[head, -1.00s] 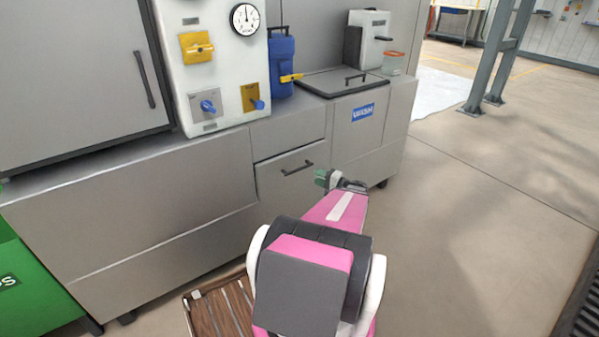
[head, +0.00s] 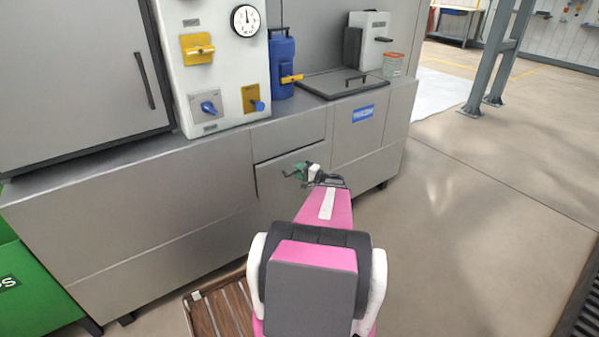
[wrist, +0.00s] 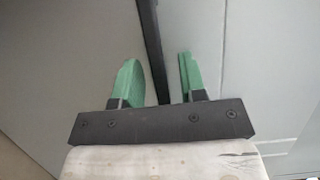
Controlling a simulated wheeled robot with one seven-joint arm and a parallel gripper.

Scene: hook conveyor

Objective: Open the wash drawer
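The wash drawer (head: 275,190) is a grey front panel low in the steel cabinet, left of the blue WASH label (head: 363,113). It looks closed, with a dark line along its top edge. My gripper (head: 297,171) is at the drawer's handle and hides most of it in the head view. In the wrist view my gripper (wrist: 160,75) has its two green fingers apart. A dark bar (wrist: 150,45), which looks like the handle, runs between them with a gap on each side. I cannot tell how deep the bar sits between the fingers.
Above the drawer are the worktop with a dark lidded basin (head: 340,84), a blue container (head: 282,65) and a control panel (head: 212,70) with knobs.

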